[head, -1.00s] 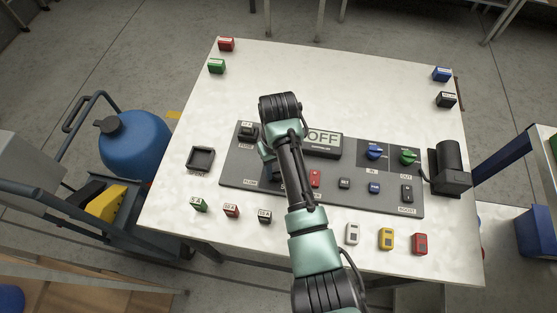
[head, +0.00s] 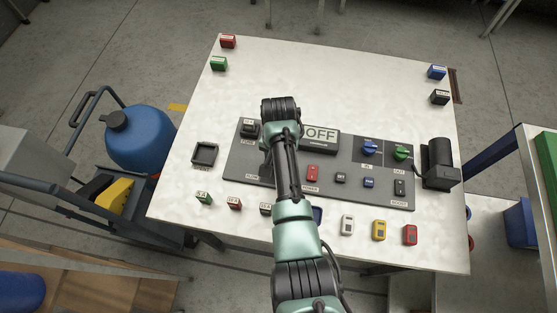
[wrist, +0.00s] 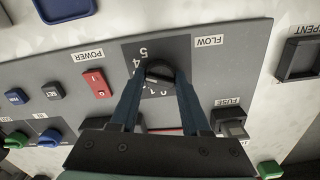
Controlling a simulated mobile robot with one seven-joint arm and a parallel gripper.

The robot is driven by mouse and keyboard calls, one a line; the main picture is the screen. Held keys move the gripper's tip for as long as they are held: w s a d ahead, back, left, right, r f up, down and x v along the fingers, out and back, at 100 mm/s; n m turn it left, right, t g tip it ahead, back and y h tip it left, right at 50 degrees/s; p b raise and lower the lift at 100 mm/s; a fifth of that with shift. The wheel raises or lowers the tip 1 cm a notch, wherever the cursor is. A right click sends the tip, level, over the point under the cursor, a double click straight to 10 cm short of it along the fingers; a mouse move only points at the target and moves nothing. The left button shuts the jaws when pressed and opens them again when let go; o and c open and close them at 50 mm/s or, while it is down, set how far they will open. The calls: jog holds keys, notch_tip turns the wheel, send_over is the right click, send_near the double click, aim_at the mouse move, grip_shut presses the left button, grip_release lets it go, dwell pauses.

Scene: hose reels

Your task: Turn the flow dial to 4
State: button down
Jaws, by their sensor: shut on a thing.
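The flow dial (wrist: 160,72) is a dark round knob on a dark square plate (wrist: 183,48), beside the FLOW label (wrist: 208,41) in the wrist view. Numbers 5, 4 and 1 are readable around it; fingers cover part of the scale. My gripper (wrist: 159,80) has its two blue fingers on either side of the dial and is shut on it. I cannot tell clearly which number the dial points to. In the head view my arm hides the dial, at the left part of the grey control panel (head: 340,190). The panel's display (head: 321,136) reads OFF.
Near the dial are a red power switch (wrist: 97,83) and a fuse holder (wrist: 231,122). Blue (head: 370,146) and green (head: 401,152) valve knobs sit at the panel's right. A black cylinder (head: 437,160) stands beyond.

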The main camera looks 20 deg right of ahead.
jog(key=shift+w+m, duration=0.1)
jog(key=shift+m, duration=0.4)
jog(key=shift+c, duration=1.9)
grip_release()
jog(key=shift+r, duration=0.15)
notch_tip(320, 180, up, 13)
